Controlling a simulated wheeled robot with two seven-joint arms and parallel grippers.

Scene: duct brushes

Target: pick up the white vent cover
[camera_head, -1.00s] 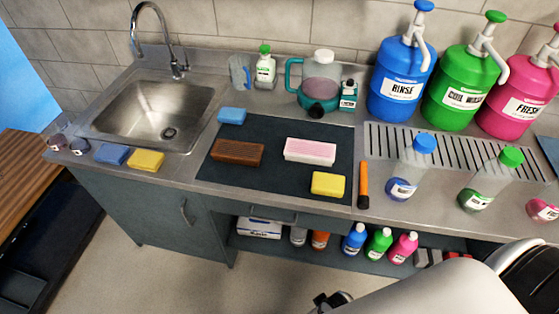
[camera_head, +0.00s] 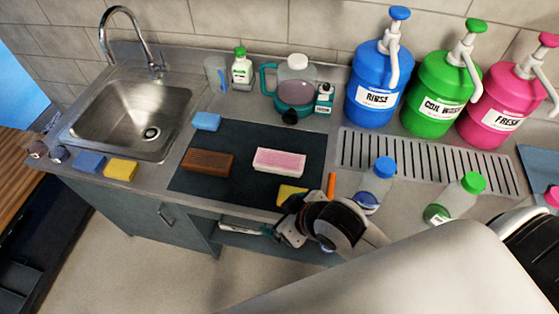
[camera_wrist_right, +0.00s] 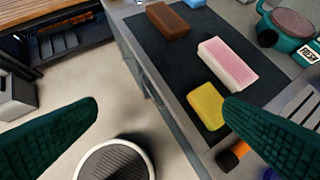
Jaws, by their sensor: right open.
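I cannot pick out a white vent cover for certain in either view. The closest match is a pale slotted grating (camera_head: 425,165) set flat in the counter below the large pump jugs. My right gripper (camera_head: 284,226) is at the counter's front edge, beside the yellow sponge (camera_head: 291,195) and partly covering it in the head view. In the right wrist view my right gripper (camera_wrist_right: 160,104) is open and empty, its dark green fingers wide apart. The sponge (camera_wrist_right: 207,106) lies near the right fingertip. My left gripper is not in view.
A dark mat (camera_head: 235,147) holds a brown brush (camera_head: 207,161) and a pink-and-white brush (camera_head: 279,162). An orange-handled tool (camera_head: 331,185) lies beside it. Blue (camera_head: 375,183) and green-capped (camera_head: 458,200) bottles stand on the right. The sink (camera_head: 137,115) is left.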

